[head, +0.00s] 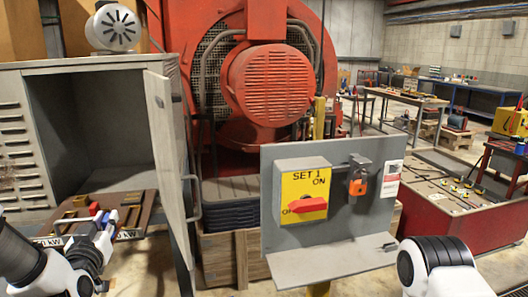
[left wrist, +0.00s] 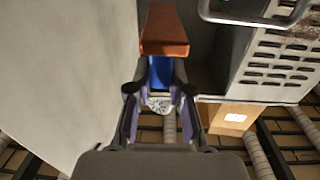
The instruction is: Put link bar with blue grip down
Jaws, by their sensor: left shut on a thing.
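The link bar with blue grip (left wrist: 158,72) is in my left gripper in the left wrist view. Its copper-coloured bar (left wrist: 164,30) points away past the fingertips. My left gripper (left wrist: 160,95) is shut on the blue grip, one finger on each side. In the head view my left gripper (head: 104,226) is at lower left, in front of a brown board (head: 142,213). I cannot tell whether the bar touches anything. My right arm enters at lower right; its gripper is out of view.
A grey cabinet (head: 12,85) stands at left with its door (head: 166,150) open beside my left gripper. A grey panel (head: 340,215) with a red switch (head: 307,204) and orange padlock (head: 358,187) stands in the middle. A red machine (head: 268,85) is behind.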

